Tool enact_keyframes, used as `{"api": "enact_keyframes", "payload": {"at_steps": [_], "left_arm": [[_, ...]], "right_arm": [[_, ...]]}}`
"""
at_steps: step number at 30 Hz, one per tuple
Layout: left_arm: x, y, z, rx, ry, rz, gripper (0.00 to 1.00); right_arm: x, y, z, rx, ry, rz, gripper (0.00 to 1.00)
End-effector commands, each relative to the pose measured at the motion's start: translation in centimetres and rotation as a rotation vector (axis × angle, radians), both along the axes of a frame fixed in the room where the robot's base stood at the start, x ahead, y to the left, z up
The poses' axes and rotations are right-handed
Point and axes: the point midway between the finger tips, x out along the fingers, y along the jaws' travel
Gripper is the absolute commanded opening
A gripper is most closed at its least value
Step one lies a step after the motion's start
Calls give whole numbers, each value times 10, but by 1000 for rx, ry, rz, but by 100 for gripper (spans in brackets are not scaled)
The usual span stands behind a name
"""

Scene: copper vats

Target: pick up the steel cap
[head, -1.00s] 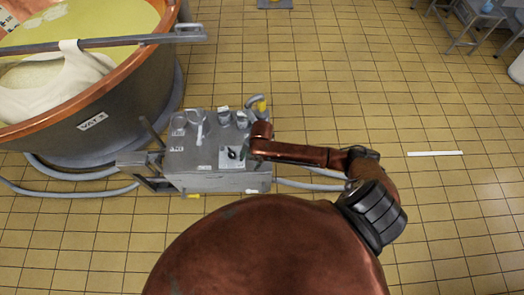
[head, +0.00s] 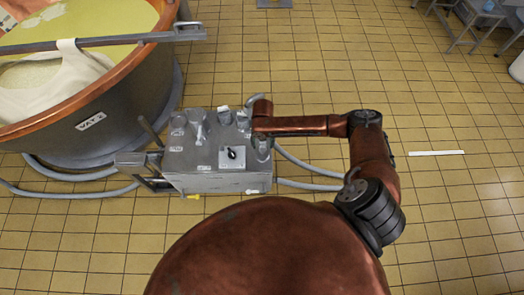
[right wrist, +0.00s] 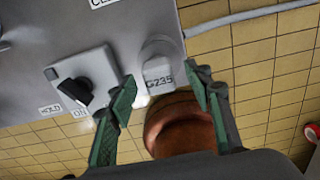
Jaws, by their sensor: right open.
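The likely steel cap (right wrist: 158,52) is a grey rounded piece with a tag reading G235, at the edge of the grey panel in the right wrist view. My right gripper (right wrist: 165,78) is open, with its green fingers on either side of the tagged piece; I cannot tell whether they touch it. In the head view my right gripper (head: 260,150) hangs over the right edge of the grey cart (head: 215,182), and the cap is hidden there behind my wrist and fingers. My left gripper is out of view.
A black rotary switch (right wrist: 75,90) sits left of the tagged piece. Several small vessels (head: 198,122) stand along the cart's back. Grey hoses (head: 310,170) run beside it. A large copper vat (head: 130,85) is at the upper left. The tiled floor at right is mostly clear.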

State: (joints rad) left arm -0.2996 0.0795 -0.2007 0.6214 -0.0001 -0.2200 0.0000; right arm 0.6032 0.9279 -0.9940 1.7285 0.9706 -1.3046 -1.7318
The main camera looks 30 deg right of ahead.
Motion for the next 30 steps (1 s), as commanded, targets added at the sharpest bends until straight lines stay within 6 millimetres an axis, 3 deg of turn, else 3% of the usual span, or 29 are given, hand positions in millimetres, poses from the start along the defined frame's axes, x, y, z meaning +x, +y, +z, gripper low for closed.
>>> {"api": "enact_keyframes", "payload": {"at_steps": [3,11,30], "left_arm": [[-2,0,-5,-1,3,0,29],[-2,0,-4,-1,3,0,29],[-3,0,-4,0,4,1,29]], "right_arm": [[-1,1,-17,0,2,0,46],[0,1,-17,1,-1,0,45],[0,1,-17,1,-1,0,1]]}}
